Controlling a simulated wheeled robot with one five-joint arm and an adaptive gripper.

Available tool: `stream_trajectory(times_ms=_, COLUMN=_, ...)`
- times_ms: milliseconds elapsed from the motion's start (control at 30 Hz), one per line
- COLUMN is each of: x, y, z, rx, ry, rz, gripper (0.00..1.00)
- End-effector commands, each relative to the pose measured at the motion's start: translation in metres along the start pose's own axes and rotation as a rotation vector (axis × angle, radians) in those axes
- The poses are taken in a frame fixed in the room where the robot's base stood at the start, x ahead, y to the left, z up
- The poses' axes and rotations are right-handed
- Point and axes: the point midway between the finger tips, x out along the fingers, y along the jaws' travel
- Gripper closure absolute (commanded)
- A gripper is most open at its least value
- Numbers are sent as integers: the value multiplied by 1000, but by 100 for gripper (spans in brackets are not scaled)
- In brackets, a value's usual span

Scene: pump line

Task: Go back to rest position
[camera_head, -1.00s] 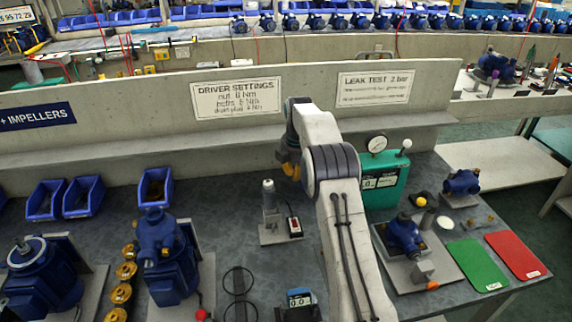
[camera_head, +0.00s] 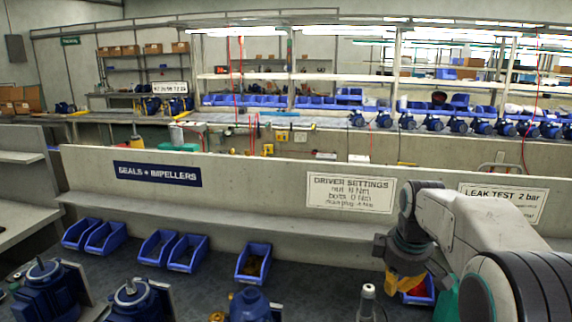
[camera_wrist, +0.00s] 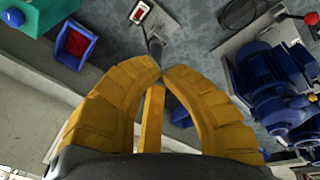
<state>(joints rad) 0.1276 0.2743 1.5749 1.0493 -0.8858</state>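My gripper (camera_head: 402,272) hangs at the end of my raised white arm at the right of the head view, in front of the low wall and above the bench. In the wrist view its yellow fingers (camera_wrist: 162,75) curve in with their tips together and nothing visible between them. The bench lies below, with a grey upright tool (camera_wrist: 155,45) beyond the tips, apparently apart from them. My arm hides part of the wall and bench at the right.
Blue bins (camera_head: 253,262) line the bench along the wall. Blue pumps (camera_head: 45,292) stand at the lower left and also show at the right of the wrist view (camera_wrist: 275,85). The grey tool (camera_head: 367,303) stands left of my arm. A green box (camera_wrist: 50,15) is at the wrist view's upper left.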

Motion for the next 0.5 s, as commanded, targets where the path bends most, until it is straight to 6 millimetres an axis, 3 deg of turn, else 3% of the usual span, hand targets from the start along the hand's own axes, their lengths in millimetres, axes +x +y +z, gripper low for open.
stream_trajectory(times_ms=200, x=-35, y=-62, z=33, rx=202, ry=20, rz=7, gripper=100)
stream_trajectory(times_ms=500, x=-52, y=-144, z=90, rx=480, ry=48, rz=7, gripper=100)
